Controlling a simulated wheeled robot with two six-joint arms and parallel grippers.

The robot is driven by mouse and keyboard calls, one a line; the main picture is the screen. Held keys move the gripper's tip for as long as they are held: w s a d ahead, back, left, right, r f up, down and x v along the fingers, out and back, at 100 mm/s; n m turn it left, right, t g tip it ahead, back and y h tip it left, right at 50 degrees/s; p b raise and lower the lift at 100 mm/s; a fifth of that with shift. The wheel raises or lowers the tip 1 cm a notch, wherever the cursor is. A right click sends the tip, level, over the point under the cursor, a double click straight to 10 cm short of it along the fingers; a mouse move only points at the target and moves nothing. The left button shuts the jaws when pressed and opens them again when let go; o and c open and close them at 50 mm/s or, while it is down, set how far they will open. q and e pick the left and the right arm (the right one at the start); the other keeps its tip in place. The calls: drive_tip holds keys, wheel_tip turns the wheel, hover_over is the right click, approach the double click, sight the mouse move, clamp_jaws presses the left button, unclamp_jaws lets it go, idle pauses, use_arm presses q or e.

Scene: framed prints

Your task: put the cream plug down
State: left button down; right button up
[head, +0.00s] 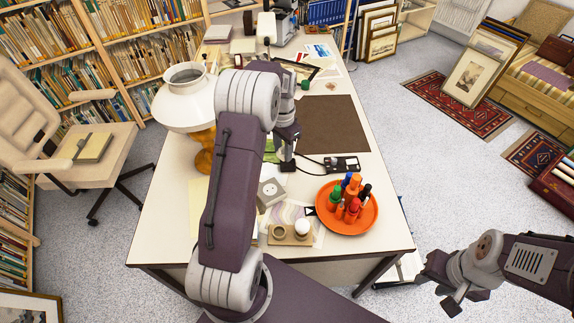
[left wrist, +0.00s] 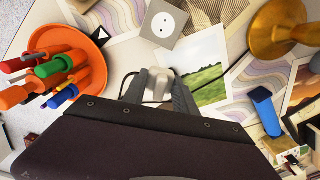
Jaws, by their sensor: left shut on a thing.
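My left gripper (head: 287,165) is over the table, between the brass lamp foot and the orange tray. In the left wrist view its fingers (left wrist: 158,92) are shut on a small cream plug (left wrist: 157,84). The plug is hidden by the gripper in the head view. Prints lie beneath and around it; I cannot tell whether it touches them. A grey socket box (head: 271,192) with a round outlet lies nearby, apart from the plug; it also shows in the left wrist view (left wrist: 164,22). My right gripper (head: 444,289) is open and empty, off the table's right side.
An orange tray (head: 362,221) holds several markers and bottles. A lamp with a white shade (head: 187,99) stands at the left. A wooden holder (head: 283,235) with a white-topped jar is in front. A black device (head: 342,163) with a cord lies right of the gripper. The brown mat (head: 335,125) is clear.

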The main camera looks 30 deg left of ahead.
use_arm(q)
drive_tip(key=w+d+m, duration=0.1)
drive_tip(key=w+d, duration=0.6)
drive_tip(key=m, duration=0.1)
hover_over(288, 167)
drive_tip(key=f, duration=0.8)
drive_tip(key=shift+w+a+f, duration=0.15)
drive_tip(key=shift+w+f, duration=0.05)
drive_tip(key=shift+w, duration=0.05)
wheel_tip(288, 167, down, 3)
drive_tip(key=shift+s+f, duration=0.1)
drive_tip(key=shift+f, duration=0.45)
drive_tip(key=shift+f+b, duration=0.15)
drive_tip(key=shift+b, duration=0.2)
drive_tip(key=shift+s+f, duration=0.1)
drive_tip(key=shift+f, duration=0.2)
